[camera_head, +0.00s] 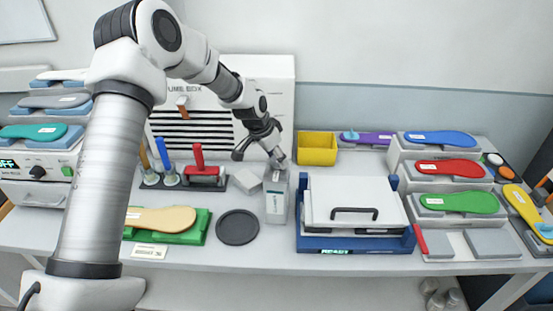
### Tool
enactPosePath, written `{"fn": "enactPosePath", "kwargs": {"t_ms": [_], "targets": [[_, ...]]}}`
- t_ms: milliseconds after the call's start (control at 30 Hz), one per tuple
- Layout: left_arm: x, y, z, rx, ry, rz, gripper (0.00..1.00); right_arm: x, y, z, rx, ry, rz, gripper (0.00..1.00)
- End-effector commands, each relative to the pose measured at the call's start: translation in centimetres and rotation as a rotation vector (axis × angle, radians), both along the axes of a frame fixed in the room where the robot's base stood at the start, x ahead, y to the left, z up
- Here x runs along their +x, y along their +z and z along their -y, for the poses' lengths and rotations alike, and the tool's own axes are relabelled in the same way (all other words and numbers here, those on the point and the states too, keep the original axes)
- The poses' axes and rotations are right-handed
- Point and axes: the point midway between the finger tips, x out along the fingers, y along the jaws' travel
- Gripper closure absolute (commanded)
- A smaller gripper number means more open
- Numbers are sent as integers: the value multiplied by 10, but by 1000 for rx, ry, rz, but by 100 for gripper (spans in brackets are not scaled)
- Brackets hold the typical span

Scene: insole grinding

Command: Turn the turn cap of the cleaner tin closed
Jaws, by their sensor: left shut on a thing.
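The cleaner tin (277,204) is a pale upright box with a dark label, standing on the bench near the middle of the head view. My left gripper (279,162) points down at the top of the tin. Its fingers are shut around the small turn cap, which they mostly hide. I cannot tell how far the cap is turned. My right gripper does not show.
A white lidded box in a blue frame (310,243) stands close right of the tin. A dark round disc (237,227) lies to its left, near a green block (190,235) bearing a tan insole. A yellow bin (317,148) stands behind. Coloured insoles fill the right.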

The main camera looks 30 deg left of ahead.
Motion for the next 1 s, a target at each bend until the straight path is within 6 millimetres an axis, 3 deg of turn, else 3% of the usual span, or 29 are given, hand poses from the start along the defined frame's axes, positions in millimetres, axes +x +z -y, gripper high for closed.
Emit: {"fn": "enactPosePath", "kwargs": {"t_ms": [267, 1000], "targets": [[1, -1, 0, 0, -49, 2, 89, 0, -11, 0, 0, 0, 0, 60], [1, 1, 0, 0, -54, 2, 89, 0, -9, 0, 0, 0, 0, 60]]}}
